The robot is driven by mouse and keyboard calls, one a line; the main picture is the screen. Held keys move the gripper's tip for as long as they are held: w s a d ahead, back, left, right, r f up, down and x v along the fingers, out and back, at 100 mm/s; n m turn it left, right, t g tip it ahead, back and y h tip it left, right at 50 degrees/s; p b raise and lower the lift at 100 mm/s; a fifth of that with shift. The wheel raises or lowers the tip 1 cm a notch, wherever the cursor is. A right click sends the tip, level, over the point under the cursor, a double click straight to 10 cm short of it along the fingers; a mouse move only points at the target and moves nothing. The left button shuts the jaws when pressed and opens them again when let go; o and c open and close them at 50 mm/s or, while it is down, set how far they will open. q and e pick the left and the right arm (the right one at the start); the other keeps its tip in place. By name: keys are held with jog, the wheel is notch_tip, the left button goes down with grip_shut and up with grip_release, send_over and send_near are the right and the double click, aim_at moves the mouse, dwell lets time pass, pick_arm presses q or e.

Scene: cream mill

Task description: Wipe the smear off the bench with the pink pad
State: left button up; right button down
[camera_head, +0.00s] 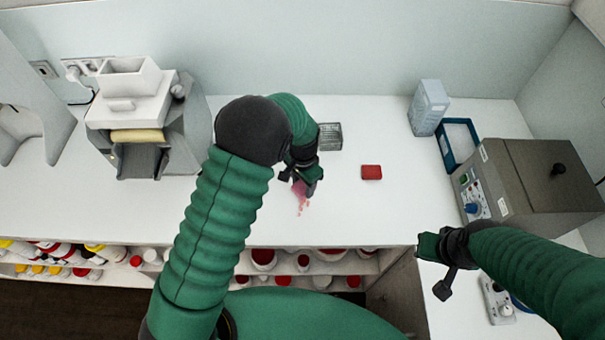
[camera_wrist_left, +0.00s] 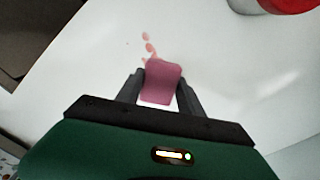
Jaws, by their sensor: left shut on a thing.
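The pink pad (camera_wrist_left: 161,82) is between the two dark fingers of my left gripper (camera_wrist_left: 160,92), which is shut on it. In the head view my left gripper (camera_head: 303,180) is low over the white bench (camera_head: 345,215), and a bit of the pad shows below it. The smear (camera_head: 302,207) is a short trail of pinkish-red spots on the bench just in front of the pad; it also shows in the left wrist view (camera_wrist_left: 150,46) beyond the pad. The pad may cover part of it. My right gripper (camera_head: 437,268) is at the bench's right front, its fingers spread apart with nothing between them.
A red block (camera_head: 371,172) lies right of the smear. A clear ribbed container (camera_head: 330,137) stands behind it. A white machine (camera_head: 135,100) is at left. A grey carton (camera_head: 429,107), blue frame (camera_head: 458,144) and metal-lidded unit (camera_head: 535,180) stand at right. Bottles fill shelves below the front edge.

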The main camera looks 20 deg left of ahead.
aim_at(304, 185)
pick_arm(q)
jog(key=shift+w+r+p, duration=0.15)
jog(key=shift+r+p, duration=0.4)
jog(key=shift+r, duration=0.2)
jog(key=shift+w+r+p, duration=0.15)
jog(key=shift+r+p, duration=0.35)
jog(key=shift+r, duration=0.25)
jog(key=shift+s, duration=0.1)
